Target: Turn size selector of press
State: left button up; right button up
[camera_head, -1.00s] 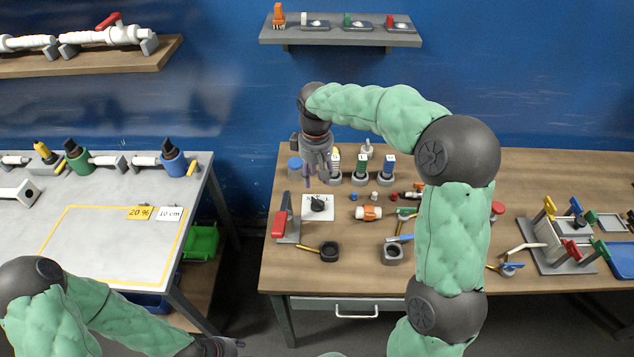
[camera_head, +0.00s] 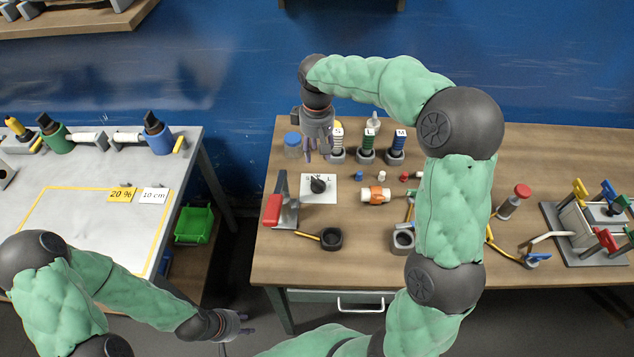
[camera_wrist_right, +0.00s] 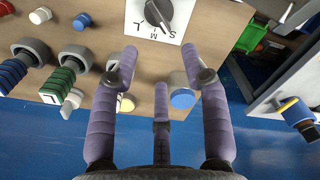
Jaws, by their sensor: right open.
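The size selector is a black knob (camera_head: 318,185) on a white plate (camera_head: 327,195) with size letters, on the wooden table beside the press with the red handle (camera_head: 273,209). In the right wrist view, the knob (camera_wrist_right: 158,13) is at the top centre, with letters S, M and L on its plate. My right gripper (camera_head: 317,158) is above the table, behind the knob in the head view. Its fingers (camera_wrist_right: 165,75) are spread and empty, apart from the knob. My left gripper (camera_head: 246,326) is low at the front, off the tables; its finger opening is unclear.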

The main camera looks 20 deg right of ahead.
aim_at(317, 178)
pick_arm(q)
notch_tip(317, 178, down, 5)
jog(key=b, duration=0.4)
jog(key=shift+f+b, duration=0.2)
jog(key=shift+b, duration=0.1)
pick_arm(e)
notch_tip(317, 178, down, 12)
jog(key=shift+f, duration=0.2)
grip_shut()
